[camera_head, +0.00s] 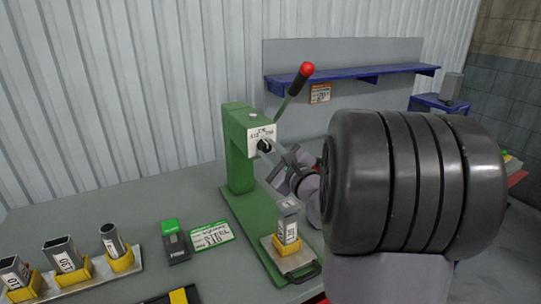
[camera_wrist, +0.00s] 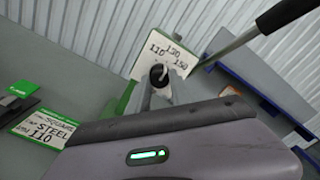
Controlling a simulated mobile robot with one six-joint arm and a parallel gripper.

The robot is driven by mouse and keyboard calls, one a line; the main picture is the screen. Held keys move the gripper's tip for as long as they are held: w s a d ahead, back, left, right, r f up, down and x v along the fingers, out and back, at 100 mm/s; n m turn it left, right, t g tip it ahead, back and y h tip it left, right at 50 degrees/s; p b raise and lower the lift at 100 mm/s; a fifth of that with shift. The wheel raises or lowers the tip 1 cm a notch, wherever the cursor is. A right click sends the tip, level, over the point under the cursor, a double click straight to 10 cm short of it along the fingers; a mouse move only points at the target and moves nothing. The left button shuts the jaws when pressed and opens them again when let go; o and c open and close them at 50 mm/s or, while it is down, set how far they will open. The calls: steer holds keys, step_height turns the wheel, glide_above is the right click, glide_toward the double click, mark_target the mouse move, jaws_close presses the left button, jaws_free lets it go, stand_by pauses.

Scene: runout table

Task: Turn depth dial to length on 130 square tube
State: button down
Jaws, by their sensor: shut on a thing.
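The depth dial (camera_head: 263,146) is a small dark knob on a white plate at the head of the green press (camera_head: 238,150). In the wrist view the dial (camera_wrist: 158,72) has 110 to its left, 130 above and 150 to its right; which number it points at is unclear. My gripper (camera_head: 268,153) reaches in from the right and is shut on the dial; its fingers partly hide it. A square tube marked 130 (camera_head: 66,256) stands in a yellow holder at left. Another square tube (camera_head: 288,222) stands upright in the yellow fixture below the press head.
A press lever with a red ball (camera_head: 306,69) rises above the head, near my arm. A card (camera_wrist: 42,129) on the table reads square, steel, 110. A green-and-black box (camera_head: 175,242) stands beside it. A blue shelf (camera_head: 350,77) is on the back wall.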

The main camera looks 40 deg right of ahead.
stand_by(0.3)
steer(key=c, duration=1.2)
jaws_free()
steer(key=shift+o, duration=0.2)
steer(key=b+v, duration=0.3)
steer(key=v, duration=1.4)
steer(key=shift+s+a, duration=0.15)
steer(key=shift+s, duration=0.05)
